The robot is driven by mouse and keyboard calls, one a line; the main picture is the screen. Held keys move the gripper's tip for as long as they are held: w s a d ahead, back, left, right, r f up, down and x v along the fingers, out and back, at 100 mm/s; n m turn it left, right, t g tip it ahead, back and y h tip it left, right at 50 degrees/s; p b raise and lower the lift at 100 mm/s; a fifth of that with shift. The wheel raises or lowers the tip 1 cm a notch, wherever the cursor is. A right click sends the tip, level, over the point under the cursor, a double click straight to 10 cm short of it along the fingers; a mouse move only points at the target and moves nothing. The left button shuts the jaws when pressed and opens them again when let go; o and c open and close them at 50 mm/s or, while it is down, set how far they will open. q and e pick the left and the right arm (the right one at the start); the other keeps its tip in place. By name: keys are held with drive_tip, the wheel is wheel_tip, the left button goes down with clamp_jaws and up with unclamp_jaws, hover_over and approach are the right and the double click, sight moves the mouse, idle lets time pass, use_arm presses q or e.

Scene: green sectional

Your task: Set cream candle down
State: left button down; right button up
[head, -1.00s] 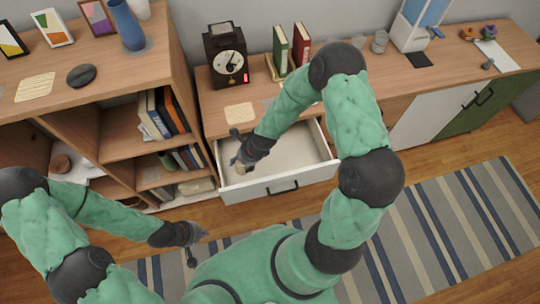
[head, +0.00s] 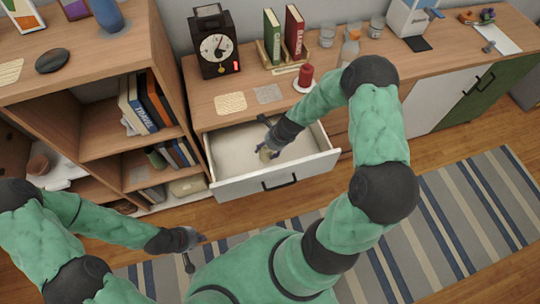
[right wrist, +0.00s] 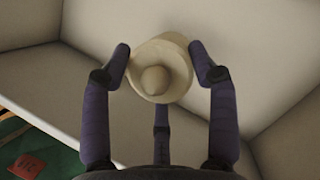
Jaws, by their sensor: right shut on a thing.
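The cream candle (right wrist: 172,60) is a short, pale cylinder with a rounded knob facing the right wrist camera. In the head view it shows only as a small pale patch (head: 266,155) under the fingers. My right gripper (head: 266,150) reaches down into the open white drawer (head: 226,165), around its middle. Its dark fingers (right wrist: 159,55) are shut on the candle from both sides. I cannot tell whether the candle touches the drawer floor. My left gripper (head: 198,252) is empty, low at the left, with its fingers apart.
The wooden top above the drawer holds a black clock (head: 215,45), red and green books (head: 283,36), a red candle (head: 305,76) and coasters (head: 230,102). An open bookshelf (head: 110,90) stands left. The drawer floor around the candle looks bare.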

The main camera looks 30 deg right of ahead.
drive_tip(key=shift+d+f, duration=0.3)
drive_tip(key=shift+d, duration=0.1)
drive_tip(key=shift+w+d+f+b, duration=0.1)
drive_tip(key=shift+d+f+b, duration=0.05)
drive_tip(key=shift+f+b, duration=0.7)
drive_tip(key=shift+d+f+b, duration=0.15)
drive_tip(key=shift+f+b, duration=0.5)
drive_tip(key=shift+f, duration=0.4)
drive_tip(key=shift+f, duration=0.1)
drive_tip(key=o, duration=1.4)
drive_tip(key=shift+p+v, duration=2.8)
drive_tip(key=shift+v, duration=3.35)
